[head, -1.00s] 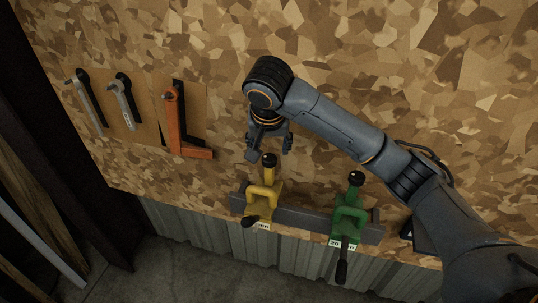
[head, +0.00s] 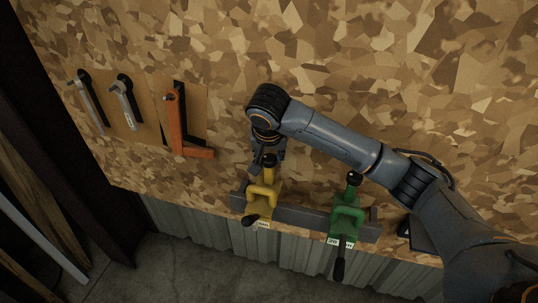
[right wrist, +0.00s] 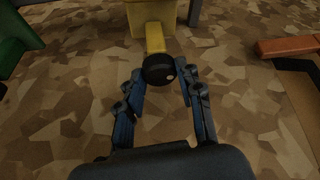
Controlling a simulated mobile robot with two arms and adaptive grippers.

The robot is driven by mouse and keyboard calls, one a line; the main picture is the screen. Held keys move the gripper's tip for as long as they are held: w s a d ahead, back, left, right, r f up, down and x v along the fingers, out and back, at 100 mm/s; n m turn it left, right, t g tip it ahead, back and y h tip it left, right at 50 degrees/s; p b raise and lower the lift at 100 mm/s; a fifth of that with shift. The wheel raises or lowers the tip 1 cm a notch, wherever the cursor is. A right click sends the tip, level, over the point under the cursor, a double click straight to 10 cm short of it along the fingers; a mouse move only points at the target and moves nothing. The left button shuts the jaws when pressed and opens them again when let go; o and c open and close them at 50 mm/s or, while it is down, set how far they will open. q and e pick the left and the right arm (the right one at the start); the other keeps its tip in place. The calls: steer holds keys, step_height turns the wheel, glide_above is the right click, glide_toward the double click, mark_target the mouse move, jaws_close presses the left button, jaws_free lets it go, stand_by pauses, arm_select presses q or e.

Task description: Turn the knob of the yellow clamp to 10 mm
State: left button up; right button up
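The yellow clamp (head: 262,197) is fixed at the front edge of the board, on a grey rail, with a black knob (head: 269,160) at its top. In the right wrist view the knob (right wrist: 158,69) lies between the fingertips of my right gripper (right wrist: 163,82), with a small pale mark on its face. The fingers are spread, with a gap on each side of the knob. In the head view my right gripper (head: 268,150) is just behind the knob, partly hidden by my arm. A label under the clamp is too small to read. My left gripper is not in view.
A green clamp (head: 347,215) stands on the same grey rail (head: 304,218) to the right. An orange square (head: 178,125) and two grey tools (head: 127,103) lie on brown panels at the left. The board behind is clear.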

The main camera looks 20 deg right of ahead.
steer(key=shift+n, duration=0.3)
steer(key=n+y, duration=0.1)
steer(key=n, duration=0.1)
steer(key=shift+d+n, duration=0.1)
steer(key=shift+n, duration=0.2)
steer(key=n+y, duration=0.2)
steer(key=n, duration=0.2)
steer(key=shift+d+n, duration=0.15)
steer(key=shift+n, duration=0.15)
steer(key=n+y, duration=0.1)
steer(key=n, duration=0.2)
steer(key=shift+d+g, duration=0.1)
steer(key=shift+g, duration=0.2)
steer(key=shift+w+n+g+y, duration=0.1)
steer(key=shift+n+g+y, duration=0.2)
steer(key=shift+n, duration=0.75)
steer(key=shift+w+n+g+y, duration=0.1)
steer(key=shift+n+g+y, duration=0.15)
steer(key=shift+n, duration=0.8)
steer(key=o, duration=1.2)
steer(key=shift+s, duration=0.1)
